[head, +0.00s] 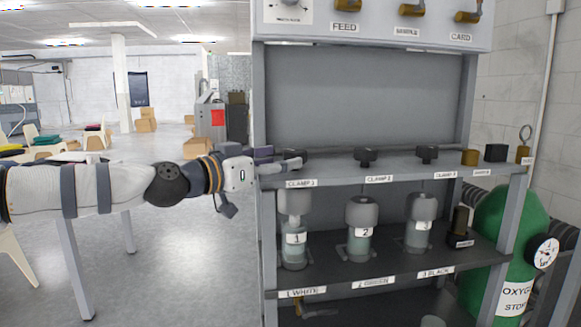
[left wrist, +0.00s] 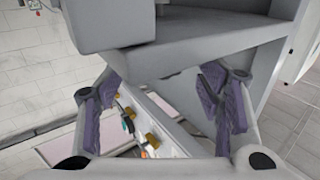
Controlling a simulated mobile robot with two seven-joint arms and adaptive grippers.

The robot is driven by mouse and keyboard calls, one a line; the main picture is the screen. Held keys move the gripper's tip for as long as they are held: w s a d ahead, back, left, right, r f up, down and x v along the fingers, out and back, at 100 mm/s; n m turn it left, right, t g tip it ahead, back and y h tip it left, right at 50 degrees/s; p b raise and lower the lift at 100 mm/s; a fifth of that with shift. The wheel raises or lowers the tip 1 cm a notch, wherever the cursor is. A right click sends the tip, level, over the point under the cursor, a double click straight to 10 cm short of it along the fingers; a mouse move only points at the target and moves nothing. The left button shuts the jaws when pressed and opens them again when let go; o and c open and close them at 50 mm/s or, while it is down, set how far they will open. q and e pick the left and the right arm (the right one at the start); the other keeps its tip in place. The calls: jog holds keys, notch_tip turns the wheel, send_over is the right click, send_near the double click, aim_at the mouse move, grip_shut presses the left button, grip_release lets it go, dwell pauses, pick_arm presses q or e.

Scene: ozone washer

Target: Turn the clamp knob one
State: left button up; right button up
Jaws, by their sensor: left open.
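My left gripper (head: 278,158) reaches in from the left at the shelf's left end, above the "CLAMP 1" label (head: 301,183). Its fingers are apart, and no object is held between them. In the left wrist view the gripper (left wrist: 165,95) shows purple pads spread wide. Clamp knob one (head: 297,153) is a dark knob above that label, mostly hidden by the gripper's fingers. I cannot tell whether the fingers touch it or how it is turned. My right gripper is not in view.
Two similar dark knobs, the middle one (head: 366,156) and the right one (head: 427,153), stand along the shelf (head: 330,170). Numbered jars, including jar 2 (head: 361,228), stand below. The upper panel (head: 385,22) has brass valves. A green oxygen cylinder (head: 497,225) stands right.

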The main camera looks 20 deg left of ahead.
pick_arm(q)
jog(key=shift+x, duration=1.5)
jog(key=shift+r, duration=0.15)
jog(key=shift+c, duration=0.6)
